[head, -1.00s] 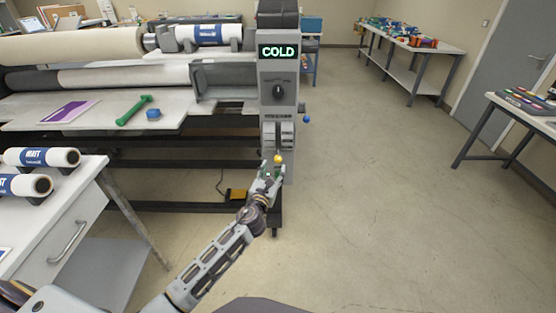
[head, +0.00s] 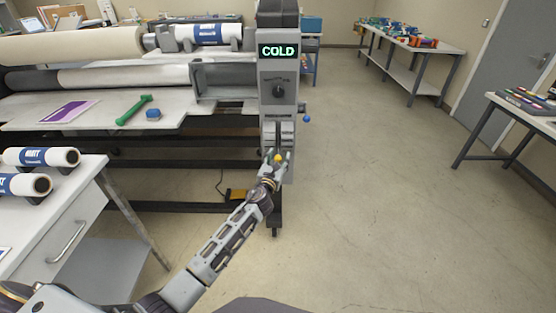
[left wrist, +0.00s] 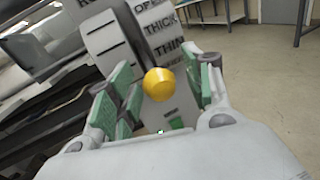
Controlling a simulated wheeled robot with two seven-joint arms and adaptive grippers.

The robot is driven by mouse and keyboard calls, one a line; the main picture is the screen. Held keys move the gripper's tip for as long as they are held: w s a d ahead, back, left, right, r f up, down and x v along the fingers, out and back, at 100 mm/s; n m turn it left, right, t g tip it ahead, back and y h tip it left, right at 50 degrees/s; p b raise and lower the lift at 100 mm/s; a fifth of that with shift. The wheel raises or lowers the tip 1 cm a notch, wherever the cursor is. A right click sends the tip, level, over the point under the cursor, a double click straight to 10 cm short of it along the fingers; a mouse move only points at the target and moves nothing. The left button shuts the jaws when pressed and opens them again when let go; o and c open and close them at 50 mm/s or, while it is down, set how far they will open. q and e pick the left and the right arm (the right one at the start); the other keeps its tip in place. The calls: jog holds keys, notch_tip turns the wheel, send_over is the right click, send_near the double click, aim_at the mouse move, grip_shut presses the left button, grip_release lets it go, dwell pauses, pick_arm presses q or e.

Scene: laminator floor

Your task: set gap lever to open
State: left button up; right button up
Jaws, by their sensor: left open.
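The gap lever's yellow knob (head: 278,158) is low on the front of the laminator's grey control column (head: 279,100). In the left wrist view the knob (left wrist: 160,83) is a yellow ball in front of a label plate (left wrist: 160,22) with the words THICK and THIN, and a partly cut-off word above them. The lever's shaft is mostly hidden behind the knob. My left gripper (head: 275,160) is open, its green-padded fingers (left wrist: 160,100) on either side of the knob. I cannot tell whether the pads touch it. My right gripper is not in view.
A blue ball handle (head: 306,119) sticks out right of the column. The display (head: 279,51) reads COLD above a black dial (head: 278,90). A white table (head: 60,215) with rolls stands at the left. The floor to the right is clear.

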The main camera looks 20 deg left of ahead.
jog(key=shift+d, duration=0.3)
